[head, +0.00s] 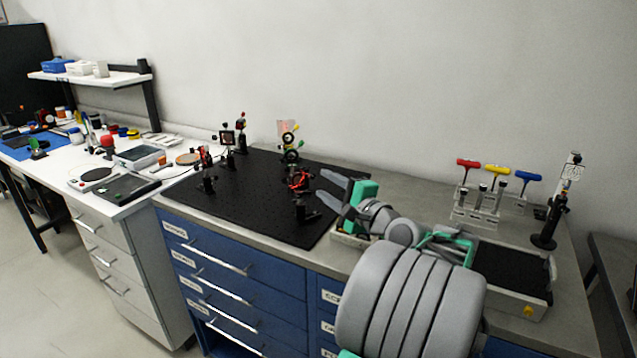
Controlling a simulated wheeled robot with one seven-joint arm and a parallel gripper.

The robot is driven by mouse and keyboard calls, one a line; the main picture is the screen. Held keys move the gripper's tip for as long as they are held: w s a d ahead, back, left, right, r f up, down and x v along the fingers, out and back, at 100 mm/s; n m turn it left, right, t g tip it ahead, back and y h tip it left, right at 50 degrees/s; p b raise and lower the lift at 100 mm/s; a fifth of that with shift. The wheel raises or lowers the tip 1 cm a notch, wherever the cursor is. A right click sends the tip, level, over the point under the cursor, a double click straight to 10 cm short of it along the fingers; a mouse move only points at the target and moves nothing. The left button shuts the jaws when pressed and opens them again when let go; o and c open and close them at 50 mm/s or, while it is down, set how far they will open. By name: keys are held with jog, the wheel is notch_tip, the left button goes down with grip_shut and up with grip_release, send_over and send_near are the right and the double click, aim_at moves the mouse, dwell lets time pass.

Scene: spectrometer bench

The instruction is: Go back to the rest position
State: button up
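My gripper (331,190) reaches in from the lower right in the head view. Its two grey fingers point left over the right edge of the black optical breadboard (245,208). The fingers stand apart with nothing visible between them. Several small optics mounts stand on the board, and the nearest one (306,211) lies just left of the fingertips in the picture. I cannot tell the gap between them in depth. My arm hides part of the bench behind it.
The grey bench holds a rack of red, yellow and blue T-handle tools (490,200), a black post mount (549,222) and a dark-lined tray (518,273) at right. A white table (140,197) with lab items adjoins at left. The wall is close behind.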

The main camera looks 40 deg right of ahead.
jog(key=s, duration=0.3)
jog(key=shift+s+a, duration=0.2)
jog(key=w+a+f+n+g+y+p, duration=0.1)
jog(key=w+a+f+n+g, duration=0.2)
jog(key=a, duration=0.4)
jog(key=w+a+f+n+g+y+p, duration=0.1)
jog(key=w+a+f+n+g+y, duration=0.2)
jog(key=a, duration=0.4)
jog(key=w+a+f+n+g+p, duration=0.1)
jog(key=a+f+n, duration=0.2)
jog(key=a+n, duration=0.3)
jog(key=s+a+f+n+g+h+p, duration=0.1)
jog(key=s+a+f+n+g, duration=0.1)
jog(key=s+a+n+g, duration=0.2)
jog(key=s+a+f+n+g+h, duration=0.1)
jog(key=s+a+f+n+g, duration=0.2)
jog(key=s+a+n, duration=0.3)
jog(key=s+a, duration=0.5)
jog(key=shift+s+f+g+p, duration=0.2)
jog(key=shift+s+g+p, duration=0.05)
jog(key=shift+g+p, duration=0.15)
jog(key=shift+a, duration=0.1)
